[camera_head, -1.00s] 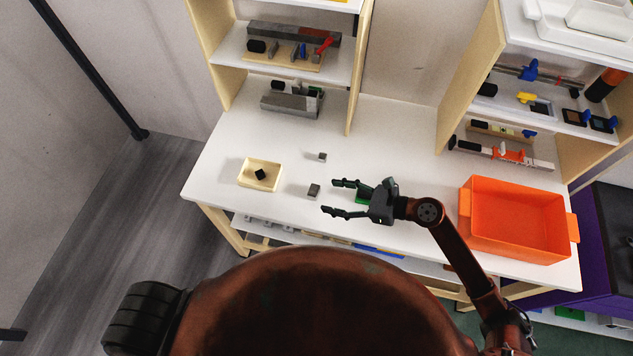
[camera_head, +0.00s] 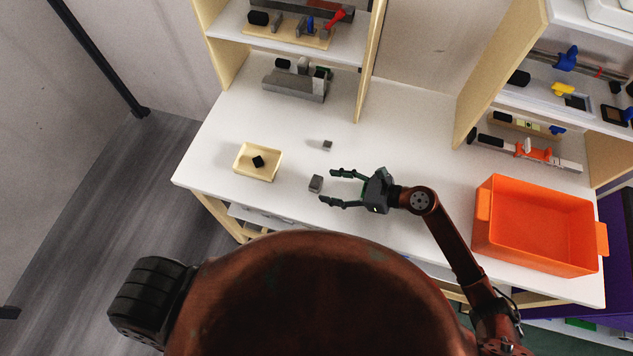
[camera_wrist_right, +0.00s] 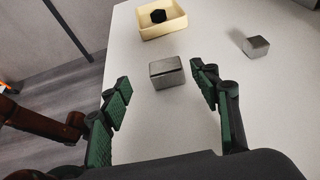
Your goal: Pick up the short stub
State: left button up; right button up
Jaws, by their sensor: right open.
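Two small grey metal pieces lie apart on the white table. The nearer grey block (camera_head: 315,184) looks oblong in the wrist view (camera_wrist_right: 167,73). The farther grey piece (camera_head: 327,145) looks smaller and more cube-like; it shows at right in the wrist view (camera_wrist_right: 256,46). Both are short, and no label tells which is the stub. My right gripper (camera_head: 328,187) is open and empty, pointing left at the nearer block. In the wrist view the block sits between and just beyond the spread green-padded fingers (camera_wrist_right: 160,78). My left gripper is not in view.
A cream tray (camera_head: 240,171) holding a black piece stands left of the nearer block. A large orange bin (camera_head: 530,250) stands at right. A grey metal fixture (camera_head: 295,86) and shelf uprights are behind. The table around the grey pieces is clear.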

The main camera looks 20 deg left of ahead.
aim_at(315, 181)
jog(key=x, duration=0.3)
jog(key=shift+w+a+f, duration=0.15)
jog(key=shift+w+a, duration=0.1)
jog(key=shift+w, duration=0.15)
jog(key=shift+a+f, duration=0.25)
jog(key=shift+a, duration=0.25)
jog(key=shift+c, duration=0.4)
jog(key=c, duration=1.3)
jog(key=shift+o, duration=0.2)
jog(key=shift+r, duration=0.1)
